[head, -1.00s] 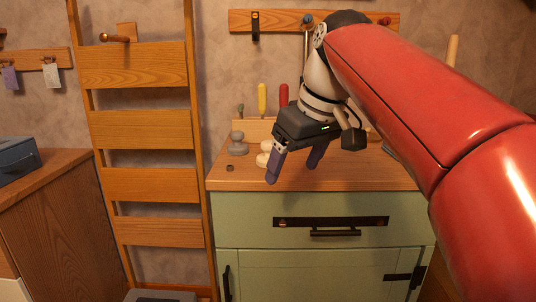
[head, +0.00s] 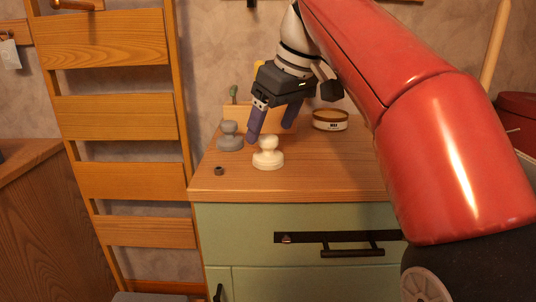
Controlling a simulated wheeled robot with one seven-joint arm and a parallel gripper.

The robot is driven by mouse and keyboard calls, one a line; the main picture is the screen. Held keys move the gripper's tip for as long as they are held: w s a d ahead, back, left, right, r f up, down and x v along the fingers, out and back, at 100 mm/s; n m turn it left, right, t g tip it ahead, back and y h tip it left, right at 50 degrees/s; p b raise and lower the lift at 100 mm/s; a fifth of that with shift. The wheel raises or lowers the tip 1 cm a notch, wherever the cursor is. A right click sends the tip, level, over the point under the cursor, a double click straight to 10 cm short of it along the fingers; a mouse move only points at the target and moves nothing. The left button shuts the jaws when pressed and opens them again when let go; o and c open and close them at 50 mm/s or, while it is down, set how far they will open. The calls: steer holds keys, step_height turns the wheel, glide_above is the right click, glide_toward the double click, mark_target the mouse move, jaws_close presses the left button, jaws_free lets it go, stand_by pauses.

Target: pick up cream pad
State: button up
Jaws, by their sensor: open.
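The cream pad (head: 268,155) is a pale knobbed piece with a round base. It stands upright on the wooden top of the green cabinet, near the front left. My gripper (head: 270,135) is open, with two purple fingers pointing down. Its fingers are at and just above the height of the pad's knob in the picture. The left finger shows just left of the knob and the right finger is up and to the right. Nothing is between them, and I cannot tell whether either touches the pad.
A grey knobbed piece (head: 230,137) stands left of the cream pad. A small dark ring (head: 219,171) lies near the front left edge. A round labelled tin (head: 330,119) is at the back right. The wooden countertop (head: 340,170) is clear at front right. A slatted wooden rack (head: 110,120) stands left.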

mark_target(270, 135)
steer(key=x, duration=0.2)
steer(key=b+x, duration=0.1)
steer(key=x, duration=0.2)
steer(key=shift+s+f+b, duration=0.2)
steer(key=shift+f+b, duration=0.1)
steer(key=shift+c, duration=0.3)
steer(key=c, duration=1)
